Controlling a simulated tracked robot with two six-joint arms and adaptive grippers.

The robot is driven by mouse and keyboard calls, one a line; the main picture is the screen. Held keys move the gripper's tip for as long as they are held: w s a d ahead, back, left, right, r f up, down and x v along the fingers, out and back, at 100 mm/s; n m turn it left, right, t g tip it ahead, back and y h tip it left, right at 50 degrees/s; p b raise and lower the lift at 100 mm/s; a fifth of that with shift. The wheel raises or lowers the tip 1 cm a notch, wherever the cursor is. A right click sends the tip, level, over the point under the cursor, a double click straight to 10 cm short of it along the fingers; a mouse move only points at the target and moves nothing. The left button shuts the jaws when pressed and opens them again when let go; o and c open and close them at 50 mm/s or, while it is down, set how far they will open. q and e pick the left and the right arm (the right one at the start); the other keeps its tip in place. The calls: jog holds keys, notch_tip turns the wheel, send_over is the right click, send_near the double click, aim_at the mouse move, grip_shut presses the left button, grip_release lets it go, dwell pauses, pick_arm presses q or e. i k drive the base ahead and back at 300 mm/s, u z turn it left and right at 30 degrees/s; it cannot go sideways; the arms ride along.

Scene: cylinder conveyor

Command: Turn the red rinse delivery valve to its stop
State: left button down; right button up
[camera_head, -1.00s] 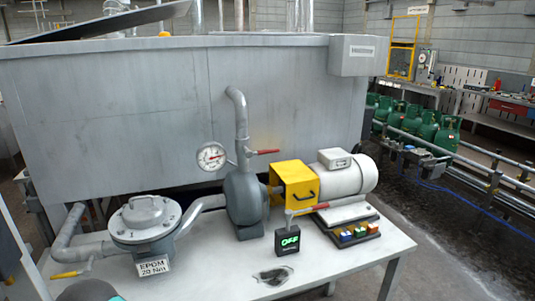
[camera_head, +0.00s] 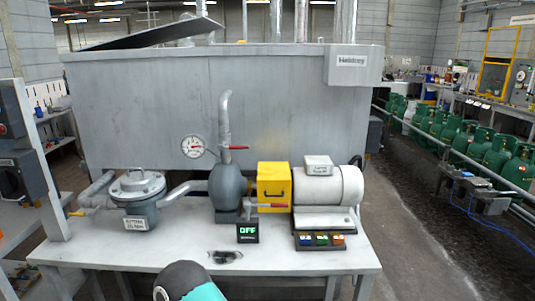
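A red lever handle (camera_head: 236,148) sits on the vertical grey pipe (camera_head: 225,115) above the grey pump (camera_head: 227,188). It points to the right, roughly level. No label shows which is the rinse delivery valve. A round dial gauge (camera_head: 193,146) is left of the upper lever. Neither gripper shows; only a rounded dark and teal part, seemingly of my arm, is at the bottom edge.
The pump bench (camera_head: 290,260) also carries a lidded filter housing (camera_head: 138,197), a motor (camera_head: 335,186), a small display reading OFF (camera_head: 247,232) and a button box (camera_head: 320,240). A large grey tank (camera_head: 150,110) stands behind. Open floor (camera_head: 425,260) lies to the right.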

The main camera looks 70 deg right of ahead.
aim_at(221, 146)
jog(key=z, duration=0.05)
jog(key=k, duration=0.55)
jog(key=z, duration=1)
jog(key=i, duration=1)
jog(key=z, duration=0.15)
